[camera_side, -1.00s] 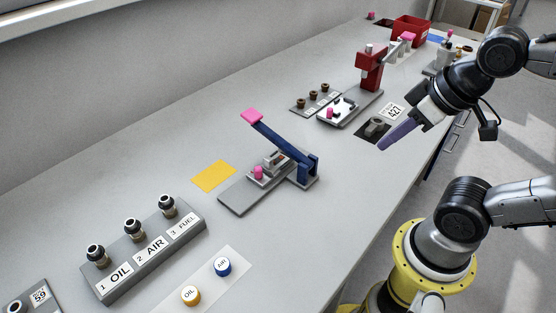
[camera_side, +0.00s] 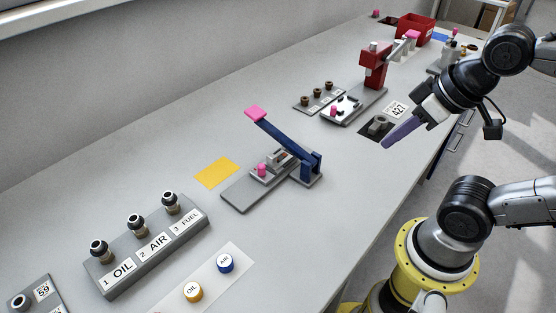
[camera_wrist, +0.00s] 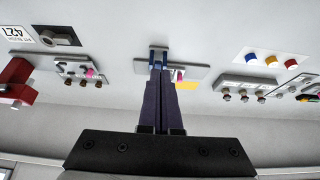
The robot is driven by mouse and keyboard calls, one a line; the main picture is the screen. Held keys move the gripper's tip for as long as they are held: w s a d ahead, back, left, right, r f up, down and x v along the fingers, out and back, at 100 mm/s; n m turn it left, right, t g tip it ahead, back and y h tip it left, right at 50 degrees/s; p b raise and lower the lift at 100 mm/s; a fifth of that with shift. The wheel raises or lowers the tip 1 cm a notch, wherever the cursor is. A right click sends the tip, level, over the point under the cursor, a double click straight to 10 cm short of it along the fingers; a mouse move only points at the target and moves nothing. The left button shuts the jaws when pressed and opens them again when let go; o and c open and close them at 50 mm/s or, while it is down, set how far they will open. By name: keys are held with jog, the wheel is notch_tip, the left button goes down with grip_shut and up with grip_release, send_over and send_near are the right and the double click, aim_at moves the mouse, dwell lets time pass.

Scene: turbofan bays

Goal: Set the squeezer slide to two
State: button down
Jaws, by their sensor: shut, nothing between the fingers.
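The squeezer is a blue lever (camera_side: 283,139) with a pink pad (camera_side: 256,112) at its raised end, on a grey base (camera_side: 239,197). A small slide with a pink knob (camera_side: 262,170) sits on the base under the lever; its position marks are too small to read. In the wrist view the squeezer base (camera_wrist: 198,72) lies beyond my fingers, and the pink knob (camera_wrist: 180,75) shows just right of them. My gripper (camera_side: 386,146) is shut and empty, with long purple fingers, held in the air right of the squeezer and apart from it.
A dark pad with a grey fitting (camera_side: 380,123) lies near my fingers. A labelled fitting block (camera_side: 147,246) and coloured caps (camera_side: 225,264) are in front. A yellow sheet (camera_side: 217,172) lies left of the squeezer.

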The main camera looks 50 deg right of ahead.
jog(key=c, duration=1.6)
grip_release()
jog(key=c, duration=1.1)
grip_release()
jog(key=shift+s+n, duration=0.1)
jog(key=shift+n, duration=0.2)
jog(key=o, duration=0.4)
jog(key=r, duration=0.1)
jog(key=w+r+n, duration=0.1)
jog(key=r, duration=0.1)
jog(key=shift+w+n, duration=0.3)
jog(key=shift+c, duration=0.2)
jog(key=w+r+n, duration=0.2)
jog(key=w+r, duration=0.1)
jog(key=w, duration=0.1)
jog(key=n+g, duration=0.5)
jog(key=g, duration=0.1)
send_over(261, 165)
notch_tip(261, 165, down, 9)
notch_tip(261, 165, down, 13)
jog(key=shift+f, duration=0.15)
